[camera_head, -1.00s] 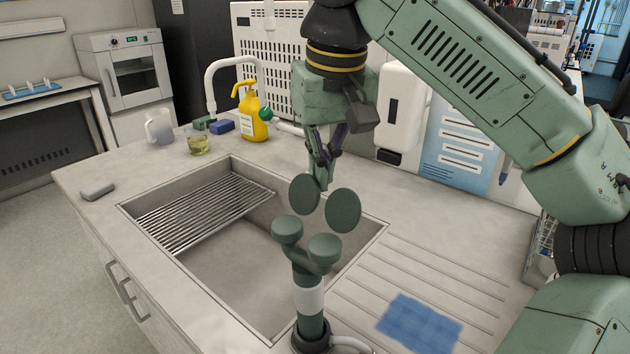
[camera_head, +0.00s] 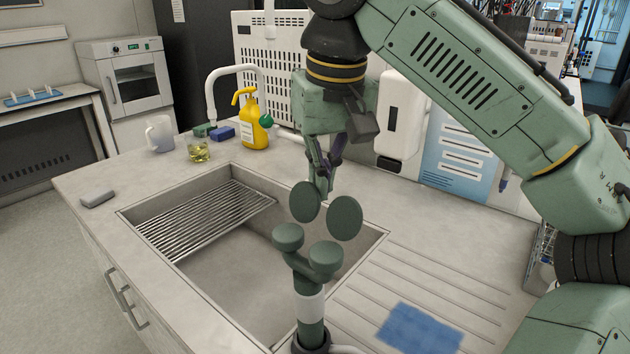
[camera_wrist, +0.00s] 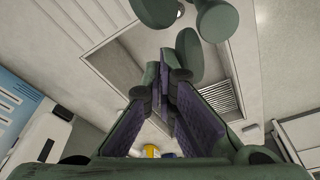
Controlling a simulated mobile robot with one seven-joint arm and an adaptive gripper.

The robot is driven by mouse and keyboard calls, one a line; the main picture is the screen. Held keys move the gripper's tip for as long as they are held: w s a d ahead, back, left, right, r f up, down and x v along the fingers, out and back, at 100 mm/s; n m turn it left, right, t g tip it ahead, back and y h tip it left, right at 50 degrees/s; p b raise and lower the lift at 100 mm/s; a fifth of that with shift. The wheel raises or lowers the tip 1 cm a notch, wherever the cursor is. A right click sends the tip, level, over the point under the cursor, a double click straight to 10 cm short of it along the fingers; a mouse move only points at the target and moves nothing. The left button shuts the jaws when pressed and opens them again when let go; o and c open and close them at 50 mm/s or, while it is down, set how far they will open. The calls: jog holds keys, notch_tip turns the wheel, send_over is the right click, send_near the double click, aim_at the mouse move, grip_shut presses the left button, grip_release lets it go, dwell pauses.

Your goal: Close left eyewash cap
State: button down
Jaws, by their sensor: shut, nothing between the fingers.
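The dark green eyewash stands upright at the sink's near right edge in the head view. Its two round caps stand raised: the left cap (camera_head: 305,202) and the right cap (camera_head: 345,218). Below and in front are the left spray head (camera_head: 288,237) and right spray head (camera_head: 324,257), both uncovered. My gripper (camera_head: 321,187) is shut and empty, pointing down just behind the left cap, which partly overlaps the fingertips. In the wrist view, the shut fingertips (camera_wrist: 165,68) are close to a green disc (camera_wrist: 189,52), apparently the left cap. I cannot tell whether they touch.
The sink (camera_head: 230,265) with a wire rack (camera_head: 205,217) lies left of the eyewash. A yellow bottle (camera_head: 254,125), a beaker (camera_head: 198,150) and a wall dispenser (camera_head: 398,115) stand behind. A blue cloth (camera_head: 420,329) lies on the right drainboard, otherwise clear.

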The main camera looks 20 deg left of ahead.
jog(key=shift+f, duration=0.1)
dwell(0.4)
jog(key=shift+s+a+p, duration=0.1)
jog(key=shift+s+a, duration=0.3)
jog(key=shift+s, duration=0.6)
jog(key=shift+s+a+p, duration=0.1)
jog(key=shift+s+a, duration=0.35)
jog(key=shift+s, duration=0.6)
jog(key=shift+s+a+p, duration=0.1)
jog(key=shift+s+a, duration=0.3)
jog(key=shift+s, duration=0.6)
jog(key=shift+f+b, duration=0.55)
jog(key=shift+f, duration=0.2)
notch_tip(320, 180, up, 3)
jog(key=p, duration=0.3)
jog(key=shift+r, duration=2.05)
